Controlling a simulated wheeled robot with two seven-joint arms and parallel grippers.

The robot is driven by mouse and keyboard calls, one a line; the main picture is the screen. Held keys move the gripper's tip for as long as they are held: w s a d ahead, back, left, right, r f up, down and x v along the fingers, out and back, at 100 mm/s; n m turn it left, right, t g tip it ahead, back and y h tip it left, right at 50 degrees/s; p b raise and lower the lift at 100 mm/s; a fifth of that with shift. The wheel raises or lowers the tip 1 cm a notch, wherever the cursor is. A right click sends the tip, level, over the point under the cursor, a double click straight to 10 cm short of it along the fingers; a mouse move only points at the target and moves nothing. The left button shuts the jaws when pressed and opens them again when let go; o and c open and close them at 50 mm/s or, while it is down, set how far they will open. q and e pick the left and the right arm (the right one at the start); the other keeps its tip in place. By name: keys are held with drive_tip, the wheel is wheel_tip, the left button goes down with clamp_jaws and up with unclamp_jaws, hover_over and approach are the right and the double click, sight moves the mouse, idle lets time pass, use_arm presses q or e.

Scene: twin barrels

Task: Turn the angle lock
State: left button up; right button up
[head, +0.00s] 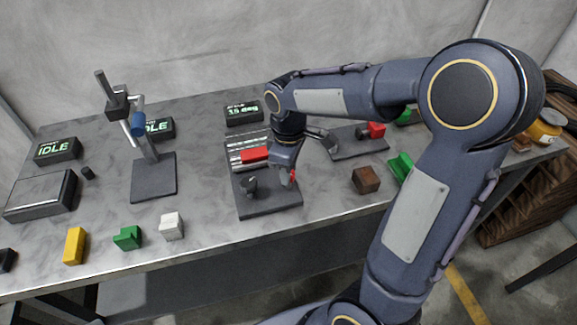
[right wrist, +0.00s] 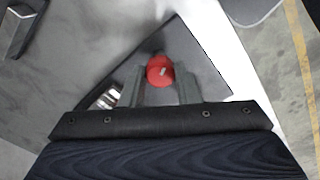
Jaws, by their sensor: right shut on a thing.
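The angle lock is a round red knob with a pale mark on its face (right wrist: 159,70). In the head view only a bit of its red (head: 293,175) shows beside my right gripper (head: 285,174). In the right wrist view the two grey fingers of my right gripper (right wrist: 161,78) stand on either side of the knob, shut on it. The knob sits on a dark fixture plate (head: 268,203) with a striped metal part and a red block (head: 254,154). My gripper and arm hide part of the fixture. My left gripper does not show.
A display behind the fixture (head: 243,113) seems to read 15 deg. A post stand (head: 153,178) is to the left. A brown block (head: 366,179) and a green block (head: 401,167) lie to the right; white (head: 172,226), green and yellow blocks line the front edge.

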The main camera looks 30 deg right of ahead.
drive_tip(key=m, duration=0.5)
drive_tip(key=shift+m, duration=0.3)
idle(0.4)
drive_tip(key=o, duration=1)
drive_tip(key=shift+r, duration=0.1)
wheel_tip(320, 180, up, 8)
drive_tip(key=shift+f+p, duration=0.15)
drive_tip(key=shift+p, duration=0.35)
drive_tip(key=s+a+m+t+y, duration=0.1)
drive_tip(key=s+t, duration=0.1)
drive_tip(key=s, duration=0.3)
drive_tip(key=s+a+f+m+t+y, duration=0.1)
drive_tip(key=s+a+m, duration=0.1)
drive_tip(key=s, duration=0.4)
drive_tip(key=s+a+f+m+t+y, duration=0.1)
drive_tip(key=s+t, duration=0.1)
drive_tip(key=s, duration=0.4)
drive_tip(key=shift+a+t+y, duration=0.15)
drive_tip(key=shift+t+y, duration=0.15)
drive_tip(key=shift+y, duration=0.1)
